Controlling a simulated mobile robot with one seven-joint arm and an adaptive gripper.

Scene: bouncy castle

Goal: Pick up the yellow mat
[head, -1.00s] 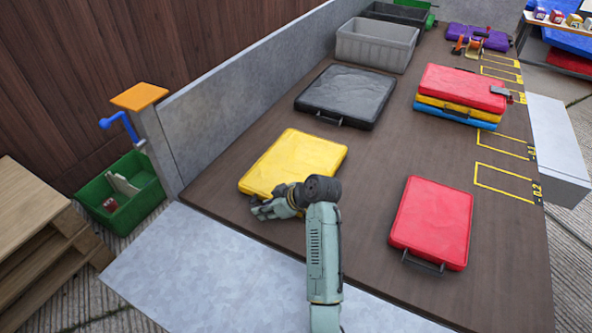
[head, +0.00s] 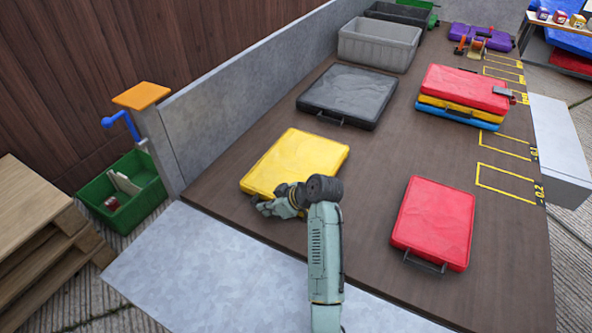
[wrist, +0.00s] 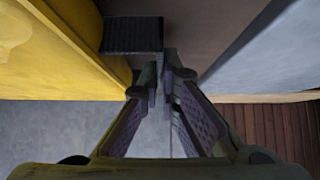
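The yellow mat (head: 296,162) lies flat on the brown deck, left of its middle. My gripper (head: 268,207) is low at the mat's near edge, and my wrist hides part of that edge. In the wrist view the mat's yellow side (wrist: 55,50) fills the upper left. A dark handle (wrist: 131,34) sticks out from it, just beyond my fingertips. My gripper (wrist: 162,82) shows there with its two fingers converging to a narrow gap. I cannot tell whether the fingertips are closed on the handle.
A black mat (head: 347,95) lies behind, and a red mat (head: 434,222) lies to the right. A stack of coloured mats (head: 462,90) and a grey crate (head: 378,45) stand farther back. A low grey wall (head: 245,85) borders the deck's left side.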

